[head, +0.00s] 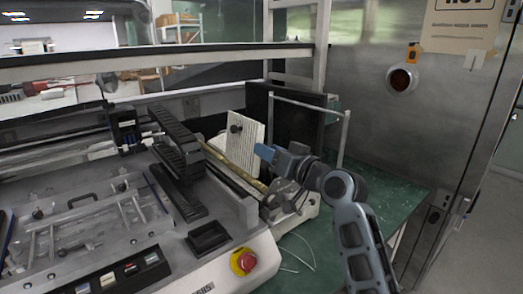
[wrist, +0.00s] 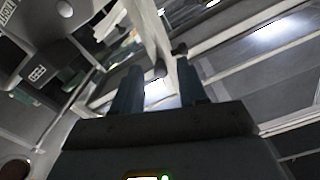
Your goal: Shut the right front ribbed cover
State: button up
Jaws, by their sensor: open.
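The ribbed cover (head: 247,146) is a cream panel with vertical ribs and a dark round knob (head: 236,128). It stands raised, tilted a little, at the right end of the machine in the head view. My gripper (head: 265,153) is just right of the cover, at its lower right edge, its blue fingers pointing left. In the wrist view the two fingers (wrist: 160,84) are apart with nothing clearly held. A pale strip and dark knob-like shapes show beyond the fingertips; I cannot tell whether they belong to the cover. Contact with the cover cannot be told.
The grey machine (head: 130,225) fills the left, with a red stop button (head: 243,262) at its front corner. A black panel (head: 290,122) and a pale metal frame (head: 347,130) stand behind my gripper. The green table (head: 400,196) is mostly clear at right.

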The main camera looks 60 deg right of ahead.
jog(key=shift+v, duration=1.65)
jog(key=shift+c, duration=0.2)
